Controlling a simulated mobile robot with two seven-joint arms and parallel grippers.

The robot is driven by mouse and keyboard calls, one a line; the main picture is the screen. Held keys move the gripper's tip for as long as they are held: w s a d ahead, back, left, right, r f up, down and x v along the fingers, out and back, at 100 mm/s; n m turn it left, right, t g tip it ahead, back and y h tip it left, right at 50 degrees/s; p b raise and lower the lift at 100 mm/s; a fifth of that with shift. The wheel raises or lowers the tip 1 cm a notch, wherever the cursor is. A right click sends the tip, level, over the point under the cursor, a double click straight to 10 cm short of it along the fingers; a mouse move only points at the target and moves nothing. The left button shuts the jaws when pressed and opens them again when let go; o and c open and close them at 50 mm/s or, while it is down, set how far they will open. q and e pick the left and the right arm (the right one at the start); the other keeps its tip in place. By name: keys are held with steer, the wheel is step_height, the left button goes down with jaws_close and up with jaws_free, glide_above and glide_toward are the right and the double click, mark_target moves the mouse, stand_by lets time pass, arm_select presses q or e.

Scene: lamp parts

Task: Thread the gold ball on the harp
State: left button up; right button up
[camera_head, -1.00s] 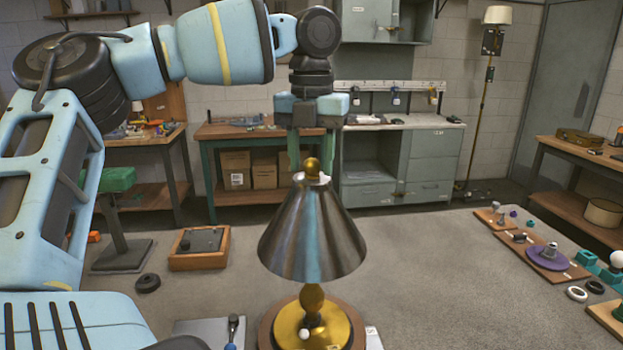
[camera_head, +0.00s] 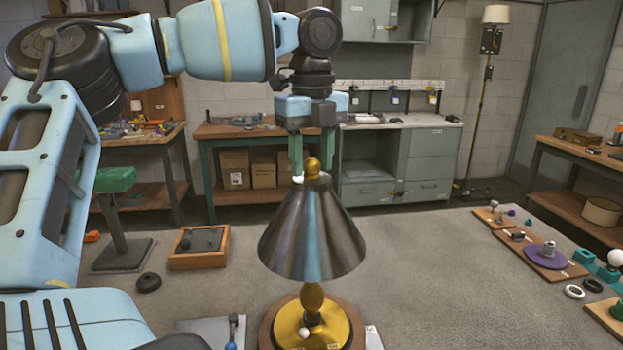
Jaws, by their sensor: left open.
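The gold ball (camera_head: 313,166) sits at the top of the lamp, above the dark metallic shade (camera_head: 312,236). The harp is hidden inside the shade. The lamp's gold base (camera_head: 312,328) stands on a round brown board below. My left gripper (camera_head: 312,173) points straight down over the shade's top. Its green fingers are apart, one on each side of the gold ball, and it is open. A small white piece shows by the left fingertip. I cannot tell whether the ball is screwed down on the harp. My right gripper is not in view.
A wooden tray (camera_head: 199,246) and a dark ring (camera_head: 149,282) lie left of the lamp. At right are boards with small parts, including a purple disc (camera_head: 546,255), and loose rings (camera_head: 574,292). The surface between the lamp and these boards is clear.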

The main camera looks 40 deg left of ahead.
arm_select(q)
steer(key=shift+n, duration=1.2)
steer(key=n, duration=0.2)
steer(key=shift+n, duration=0.3)
steer(key=n, duration=0.4)
